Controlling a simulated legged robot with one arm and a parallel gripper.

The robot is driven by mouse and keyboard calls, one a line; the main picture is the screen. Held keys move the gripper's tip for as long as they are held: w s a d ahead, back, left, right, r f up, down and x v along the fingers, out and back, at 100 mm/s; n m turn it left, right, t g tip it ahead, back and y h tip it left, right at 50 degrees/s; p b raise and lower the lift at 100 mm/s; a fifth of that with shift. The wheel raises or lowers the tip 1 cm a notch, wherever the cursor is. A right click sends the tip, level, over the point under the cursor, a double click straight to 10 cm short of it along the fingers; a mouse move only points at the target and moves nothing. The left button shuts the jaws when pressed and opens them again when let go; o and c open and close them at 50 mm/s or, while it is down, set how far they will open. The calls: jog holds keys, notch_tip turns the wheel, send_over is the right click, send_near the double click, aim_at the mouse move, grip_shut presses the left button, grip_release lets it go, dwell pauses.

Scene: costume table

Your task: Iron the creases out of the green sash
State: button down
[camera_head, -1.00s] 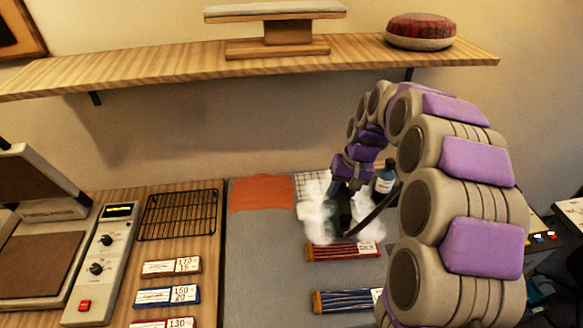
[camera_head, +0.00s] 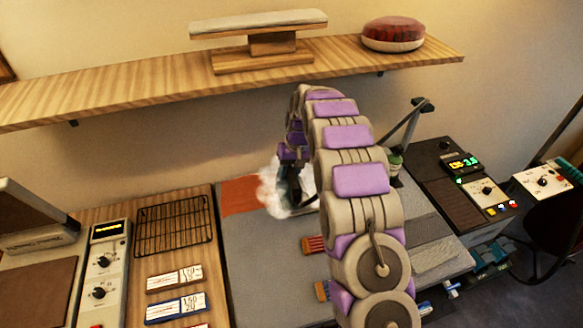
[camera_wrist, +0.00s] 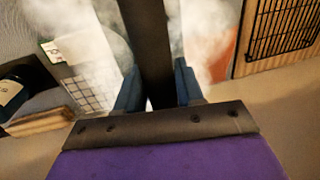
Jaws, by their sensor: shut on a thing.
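My gripper (camera_head: 292,168) is over the grey ironing surface (camera_head: 250,250), near the right edge of an orange cloth (camera_head: 238,196). In the wrist view its blue fingers (camera_wrist: 157,85) are shut on a dark upright bar (camera_wrist: 148,40), which looks like the iron's handle. White steam (camera_head: 272,190) surrounds the held iron and hides its sole, so I cannot tell what it touches. I cannot make out the green sash in either view; the steam and my arm cover much of the surface.
A wire rack (camera_head: 174,226) and labelled blocks (camera_head: 176,307) lie left of the grey surface. A red-striped bundle (camera_head: 314,244) lies in front of the gripper. A bottle (camera_wrist: 12,90) stands behind my arm. The wooden shelf (camera_head: 130,88) hangs above.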

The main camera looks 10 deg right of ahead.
aim_at(302, 185)
jog(key=shift+a, duration=0.25)
jog(key=d, duration=0.1)
jog(key=d+f, duration=0.1)
jog(key=d, duration=0.1)
jog(key=shift+d, duration=0.25)
jog(key=shift+f, duration=0.25)
jog(key=shift+a+f+b, duration=0.15)
jog(key=shift+a+f, duration=0.35)
jog(key=shift+a, duration=0.2)
jog(key=shift+a+f+b, duration=0.15)
jog(key=shift+a+f, duration=0.3)
jog(key=shift+a, duration=0.25)
jog(key=shift+d+f, duration=0.3)
jog(key=shift+d, duration=0.2)
jog(key=shift+d+f, duration=0.25)
jog(key=shift+d, duration=0.2)
jog(key=shift+d+f, duration=0.3)
jog(key=shift+f, duration=0.1)
jog(key=shift+a+f+b, duration=0.3)
jog(key=shift+a+f, duration=0.45)
jog(key=shift+a, duration=0.25)
jog(key=shift+a+f, duration=0.1)
jog(key=shift+f, duration=0.55)
jog(key=shift+r, duration=0.2)
jog(key=shift+w+d, duration=0.1)
jog(key=shift+d, duration=1.8)
